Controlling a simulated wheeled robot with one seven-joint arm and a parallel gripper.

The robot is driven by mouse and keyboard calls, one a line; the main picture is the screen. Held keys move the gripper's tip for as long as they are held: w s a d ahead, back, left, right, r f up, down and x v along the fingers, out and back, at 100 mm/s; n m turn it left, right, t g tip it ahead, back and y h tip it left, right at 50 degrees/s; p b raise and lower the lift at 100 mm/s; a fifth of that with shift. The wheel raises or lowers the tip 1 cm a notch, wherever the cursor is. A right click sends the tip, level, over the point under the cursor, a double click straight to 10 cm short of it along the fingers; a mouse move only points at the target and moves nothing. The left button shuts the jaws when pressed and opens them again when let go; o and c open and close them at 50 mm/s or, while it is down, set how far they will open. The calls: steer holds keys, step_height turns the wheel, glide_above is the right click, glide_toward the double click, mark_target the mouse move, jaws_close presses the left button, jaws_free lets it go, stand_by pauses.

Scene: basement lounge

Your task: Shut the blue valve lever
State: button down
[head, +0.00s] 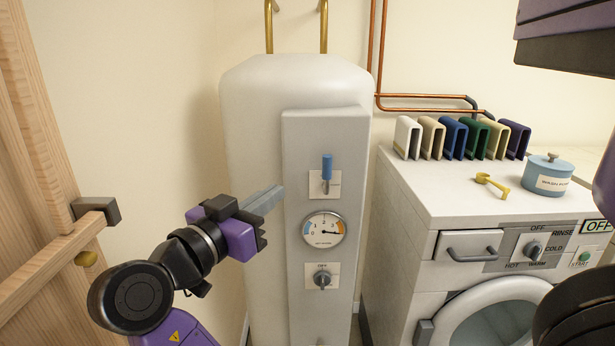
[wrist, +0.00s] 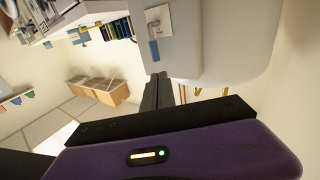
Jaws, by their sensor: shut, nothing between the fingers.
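The blue valve lever (head: 327,166) is on a small pale plate (head: 334,185) on the front panel of a white tank. Its blue handle points straight up in the head view. It also shows in the wrist view (wrist: 154,49), just beyond my fingertips. My gripper (head: 279,190) is shut and empty, left of the lever and a little lower in the head view, its fingers pointing right toward the panel. The shut fingers also show in the wrist view (wrist: 159,77). I see a gap between the fingertips and the lever in the head view.
Below the lever are a round gauge (head: 324,230) and a dark knob (head: 322,278). A washing machine (head: 410,185) stands to the right, with a yellow key-like object (head: 492,184), a blue pot (head: 548,175) and several coloured folded items on top. A wooden frame (head: 40,130) stands left.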

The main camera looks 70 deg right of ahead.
mark_target(325, 169)
steer(key=shift+s+a+f+m+y, duration=0.1)
steer(key=shift+s+f+m+y, duration=0.2)
steer(key=shift+s+f, duration=0.15)
steer(key=d+p, duration=0.1)
steer(key=d, duration=0.3)
steer(key=s+d+p, duration=0.1)
steer(key=d, duration=0.3)
steer(key=s+d+p, duration=0.1)
steer(key=d+p, duration=0.1)
steer(key=d, duration=0.2)
steer(key=shift+s+d+r, duration=0.1)
steer(key=shift+s+d, duration=0.1)
steer(key=shift+d, duration=0.15)
steer(key=shift+s+d, duration=0.1)
steer(key=shift+d, duration=0.45)
